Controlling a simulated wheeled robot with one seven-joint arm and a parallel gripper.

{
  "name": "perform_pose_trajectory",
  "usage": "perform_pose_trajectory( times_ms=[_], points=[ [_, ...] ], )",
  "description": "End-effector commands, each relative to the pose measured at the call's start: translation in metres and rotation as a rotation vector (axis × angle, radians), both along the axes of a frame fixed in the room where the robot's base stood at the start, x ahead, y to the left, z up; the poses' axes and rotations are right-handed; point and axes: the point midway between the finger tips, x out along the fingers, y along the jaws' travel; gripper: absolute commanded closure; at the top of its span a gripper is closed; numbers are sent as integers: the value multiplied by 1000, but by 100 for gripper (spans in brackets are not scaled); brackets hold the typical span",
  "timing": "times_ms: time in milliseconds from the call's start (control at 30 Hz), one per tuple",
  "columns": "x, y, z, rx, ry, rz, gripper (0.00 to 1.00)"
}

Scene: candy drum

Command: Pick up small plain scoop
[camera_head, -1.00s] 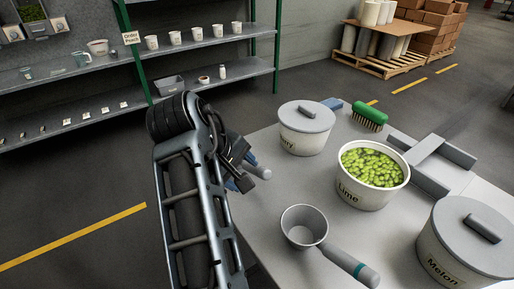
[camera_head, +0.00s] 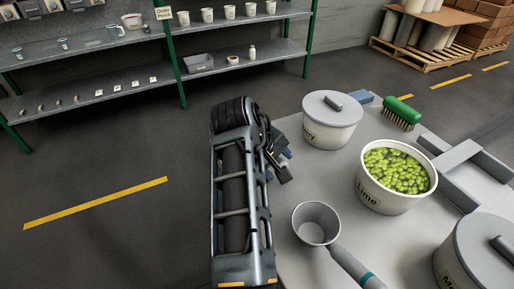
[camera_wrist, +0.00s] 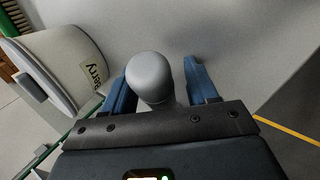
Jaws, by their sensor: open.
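A plain grey rounded handle end (camera_wrist: 150,75), which looks like part of the small plain scoop, stands between my blue fingers in the wrist view. The scoop's bowl is not visible there. My gripper (camera_wrist: 161,88) is open, with one finger on each side of the handle; contact cannot be told. In the head view my gripper (camera_head: 280,165) is at the table's left edge, left of the Berry tub, and I cannot make out the handle. A different, larger scoop (camera_head: 316,224) with a teal band on its handle lies at the front of the table.
The lidded Berry tub (camera_head: 331,122) stands close to my gripper and shows in the wrist view (camera_wrist: 62,65). An open Lime tub (camera_head: 385,201) of green candy, a lidded Melon tub (camera_head: 452,262), a green brush (camera_head: 401,112) and a grey divided tray (camera_head: 476,150) are farther right.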

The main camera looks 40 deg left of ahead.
Motion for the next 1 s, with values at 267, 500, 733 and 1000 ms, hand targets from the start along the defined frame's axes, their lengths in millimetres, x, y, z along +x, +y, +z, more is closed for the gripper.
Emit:
perform_pose_trajectory(
  times_ms=[267,500,733,1000],
  points=[
    [1,0,-2,0,0,0,44],
    [1,0,-2,0,0,0,67],
    [1,0,-2,0,0,0,89],
    [1,0,-1,1,-1,1,100]
  ],
)
